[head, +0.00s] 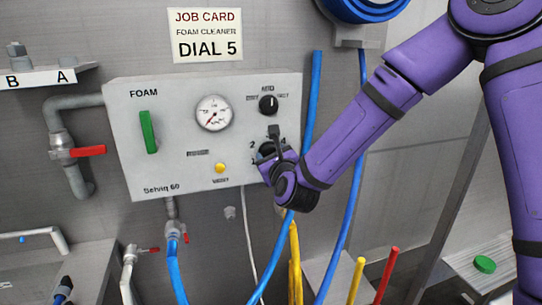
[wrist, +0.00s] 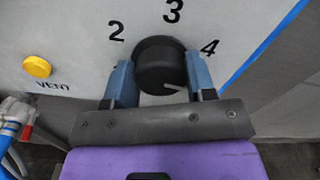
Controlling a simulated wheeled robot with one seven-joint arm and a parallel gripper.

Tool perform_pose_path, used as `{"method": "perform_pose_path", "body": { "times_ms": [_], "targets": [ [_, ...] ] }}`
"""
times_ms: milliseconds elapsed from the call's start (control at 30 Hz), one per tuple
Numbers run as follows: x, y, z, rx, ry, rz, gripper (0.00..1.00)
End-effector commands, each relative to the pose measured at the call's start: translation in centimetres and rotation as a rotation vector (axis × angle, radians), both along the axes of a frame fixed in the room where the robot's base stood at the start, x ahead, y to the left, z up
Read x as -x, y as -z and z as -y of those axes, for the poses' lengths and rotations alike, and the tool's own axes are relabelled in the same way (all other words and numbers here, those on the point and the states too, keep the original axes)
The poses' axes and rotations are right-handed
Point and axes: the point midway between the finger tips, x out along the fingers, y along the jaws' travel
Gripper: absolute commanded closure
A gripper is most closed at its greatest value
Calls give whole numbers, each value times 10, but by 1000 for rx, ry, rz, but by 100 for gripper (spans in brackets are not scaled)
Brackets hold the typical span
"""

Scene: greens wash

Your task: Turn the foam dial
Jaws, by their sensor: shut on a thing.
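The foam dial is a round black knob (wrist: 160,62) on the grey panel. The numerals 2, 3 and 4 show around it in the wrist view; any others are hidden by my gripper. A short white mark on the knob lies at its lower right, beyond the 4, close to the right finger. My gripper (wrist: 162,80) is shut on the knob, one blue finger on each side. In the head view my gripper (head: 270,150) covers most of the dial at the panel's lower right. The job card (head: 207,36) above reads FOAM CLEANER DIAL 5.
The foam panel (head: 180,174) also bears a green handle (head: 148,132), a gauge (head: 213,113), a smaller black knob (head: 268,104) and a yellow VENT button (head: 220,168). Blue hoses (head: 316,100) hang just right of the panel, close to my arm.

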Motion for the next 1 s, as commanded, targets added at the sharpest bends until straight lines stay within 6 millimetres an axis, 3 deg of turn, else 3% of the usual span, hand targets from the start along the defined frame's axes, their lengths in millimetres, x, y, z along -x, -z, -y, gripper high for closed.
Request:
{"method": "perform_pose_path", "body": {
  "times_ms": [500,1000],
  "targets": [
    [-1,0,2,-322,2,-94,73],
    [-1,1,2,-381,1,-111,73]
  ]
}}
